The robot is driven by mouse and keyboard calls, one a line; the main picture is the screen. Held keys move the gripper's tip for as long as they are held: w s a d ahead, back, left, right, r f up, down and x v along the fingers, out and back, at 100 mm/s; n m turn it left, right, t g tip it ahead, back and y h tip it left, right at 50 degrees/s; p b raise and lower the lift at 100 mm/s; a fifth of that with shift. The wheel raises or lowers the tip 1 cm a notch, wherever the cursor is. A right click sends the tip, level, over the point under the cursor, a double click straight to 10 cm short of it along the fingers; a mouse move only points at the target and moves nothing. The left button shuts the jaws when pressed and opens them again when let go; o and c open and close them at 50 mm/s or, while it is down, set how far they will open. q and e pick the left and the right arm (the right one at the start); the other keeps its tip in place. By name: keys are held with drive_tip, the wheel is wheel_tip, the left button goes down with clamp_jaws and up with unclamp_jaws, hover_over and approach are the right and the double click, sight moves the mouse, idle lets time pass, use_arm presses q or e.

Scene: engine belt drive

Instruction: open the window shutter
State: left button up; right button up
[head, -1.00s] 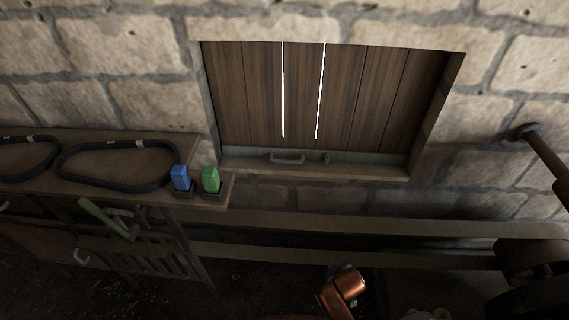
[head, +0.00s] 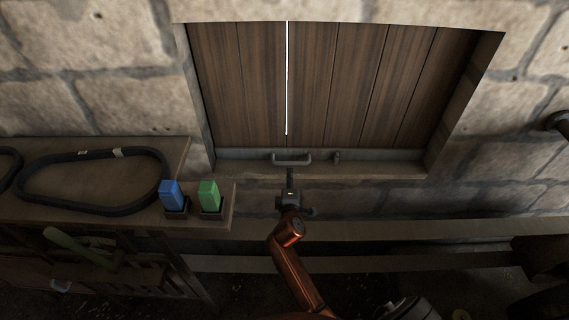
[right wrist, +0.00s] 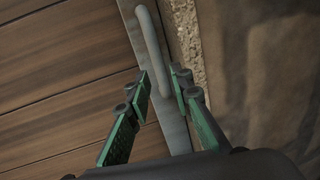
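The window shutter (head: 340,85) is a panel of dark vertical planks set in the stone wall and looks closed. A grey bar handle (head: 292,158) is fixed on the strip along its bottom edge. My right gripper (head: 290,177) is just below the handle in the head view. In the right wrist view its green fingers (right wrist: 162,84) are apart, with the lower end of the handle (right wrist: 150,38) appearing between the tips. I cannot tell whether they touch it. My left gripper is not in view.
A wooden bench (head: 80,208) at left holds black belts (head: 95,182), a blue block (head: 171,195) and a green block (head: 208,195). A green-handled tool (head: 80,245) is below. A long beam (head: 400,231) runs under the window. The space before the shutter is otherwise clear.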

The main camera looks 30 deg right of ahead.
drive_tip(key=b+x, duration=0.1)
drive_tip(key=x, duration=0.5)
drive_tip(key=shift+w+d, duration=0.15)
drive_tip(key=shift+w, duration=0.25)
drive_tip(key=shift+w+d, duration=0.25)
drive_tip(key=c, duration=0.6)
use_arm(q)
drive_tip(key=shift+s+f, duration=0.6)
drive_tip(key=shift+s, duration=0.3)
use_arm(e)
clamp_jaws()
